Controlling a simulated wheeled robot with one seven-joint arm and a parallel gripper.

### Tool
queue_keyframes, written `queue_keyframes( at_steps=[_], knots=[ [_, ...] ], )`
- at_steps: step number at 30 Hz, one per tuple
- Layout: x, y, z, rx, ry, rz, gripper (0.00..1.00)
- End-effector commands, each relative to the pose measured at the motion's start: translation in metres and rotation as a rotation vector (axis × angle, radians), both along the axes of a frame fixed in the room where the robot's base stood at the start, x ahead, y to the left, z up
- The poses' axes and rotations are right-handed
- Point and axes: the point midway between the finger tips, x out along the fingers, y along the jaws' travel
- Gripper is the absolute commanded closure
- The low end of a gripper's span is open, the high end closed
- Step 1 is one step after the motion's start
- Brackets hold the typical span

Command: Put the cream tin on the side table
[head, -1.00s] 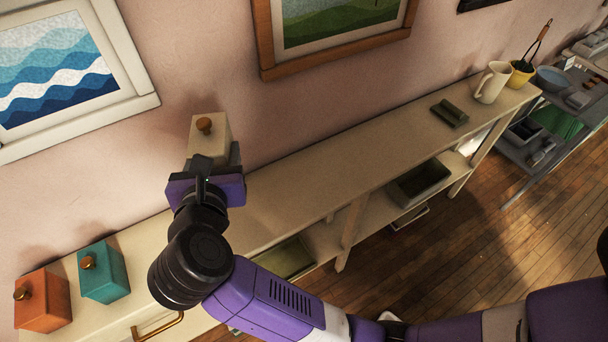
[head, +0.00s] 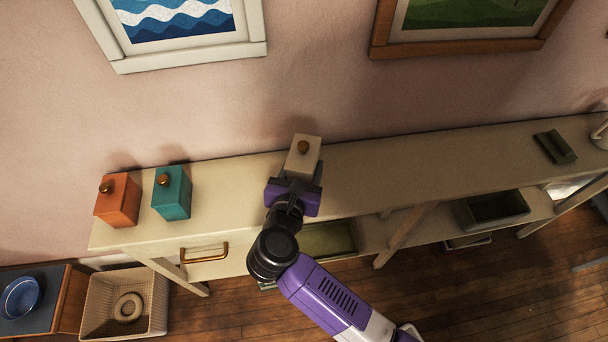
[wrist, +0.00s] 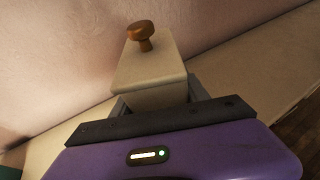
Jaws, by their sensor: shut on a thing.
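The cream tin (head: 302,158) is a pale box with a brown knob on its lid. My gripper (head: 294,182) is shut on it, over the long cream cabinet top near the wall. In the wrist view the tin (wrist: 150,75) stands upright just beyond the gripper (wrist: 157,108), with its knob up. The gripper body hides the tin's lower part, so I cannot tell whether it touches the top. I cannot tell which piece of furniture is the side table.
An orange tin (head: 118,202) and a teal tin (head: 172,194) stand on the cabinet (head: 225,215) to the left. A dark block (head: 554,147) lies at its right. At lower left are a woven basket (head: 95,305) and a dark-topped stand (head: 45,312) with a blue bowl (head: 20,297).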

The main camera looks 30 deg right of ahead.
Motion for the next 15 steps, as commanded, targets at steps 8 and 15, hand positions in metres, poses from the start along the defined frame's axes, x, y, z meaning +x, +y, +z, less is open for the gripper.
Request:
queue_keyframes(
  at_steps=[8,15],
  knots=[
    [0.000,0.000,-0.033,-0.002,0.002,0.001,1.00],
    [0.000,0.000,-0.038,0.000,-0.001,0.000,1.00]
  ],
)
